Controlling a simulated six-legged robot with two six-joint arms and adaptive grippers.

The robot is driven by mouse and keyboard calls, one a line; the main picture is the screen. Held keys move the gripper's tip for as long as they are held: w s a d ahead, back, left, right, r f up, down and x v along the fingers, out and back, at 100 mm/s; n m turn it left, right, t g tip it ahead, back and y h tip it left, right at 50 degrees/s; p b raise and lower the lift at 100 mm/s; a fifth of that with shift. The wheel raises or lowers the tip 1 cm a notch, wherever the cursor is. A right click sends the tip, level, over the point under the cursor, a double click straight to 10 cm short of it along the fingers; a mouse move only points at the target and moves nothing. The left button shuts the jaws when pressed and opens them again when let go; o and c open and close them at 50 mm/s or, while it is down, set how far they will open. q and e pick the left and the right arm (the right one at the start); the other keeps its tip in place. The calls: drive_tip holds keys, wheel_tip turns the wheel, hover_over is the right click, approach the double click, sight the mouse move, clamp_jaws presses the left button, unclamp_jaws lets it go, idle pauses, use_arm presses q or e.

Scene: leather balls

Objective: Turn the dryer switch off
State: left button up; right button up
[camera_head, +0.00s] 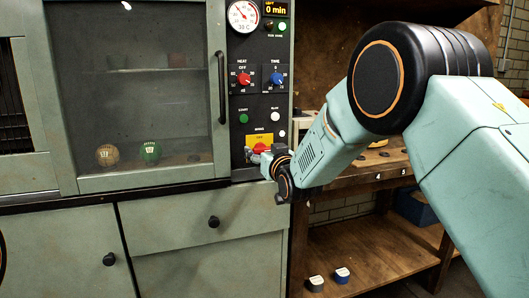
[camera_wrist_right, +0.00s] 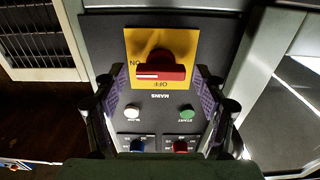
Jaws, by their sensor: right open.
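The dryer's red mains switch (camera_head: 261,147) sits on a yellow plate (camera_head: 259,138) low on the dark control panel. In the right wrist view, upside down, the red switch (camera_wrist_right: 161,67) lies crosswise, with its white mark toward the ON label and OFF at its lower edge in the picture. My right gripper (camera_head: 257,157) is close in front of the switch, partly hidden by its own wrist. In the wrist view its fingers (camera_wrist_right: 160,88) are open, one to each side of the switch, with a gap at both sides; contact does not show. My left gripper is out of view.
The panel also holds a red heat knob (camera_head: 244,79), a blue time knob (camera_head: 277,78), a green start button (camera_head: 243,118) and a white button (camera_head: 276,118). The closed glass door with its handle (camera_head: 221,88) stands left. Wooden shelves (camera_head: 375,262) stand right.

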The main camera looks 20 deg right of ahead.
drive_tip(key=c, duration=1.2)
drive_tip(key=shift+o, duration=0.2)
drive_tip(key=shift+n, duration=0.3)
drive_tip(key=n+p, duration=0.2)
drive_tip(key=n, duration=0.2)
drive_tip(key=shift+a, duration=0.15)
drive_tip(key=n+p, duration=0.1)
drive_tip(key=n, duration=0.3)
drive_tip(key=n+p, duration=0.1)
drive_tip(key=n, duration=0.4)
drive_tip(key=shift+a+f, duration=0.1)
drive_tip(key=n+p, duration=0.1)
drive_tip(key=n, duration=0.3)
drive_tip(key=shift+n, duration=0.3)
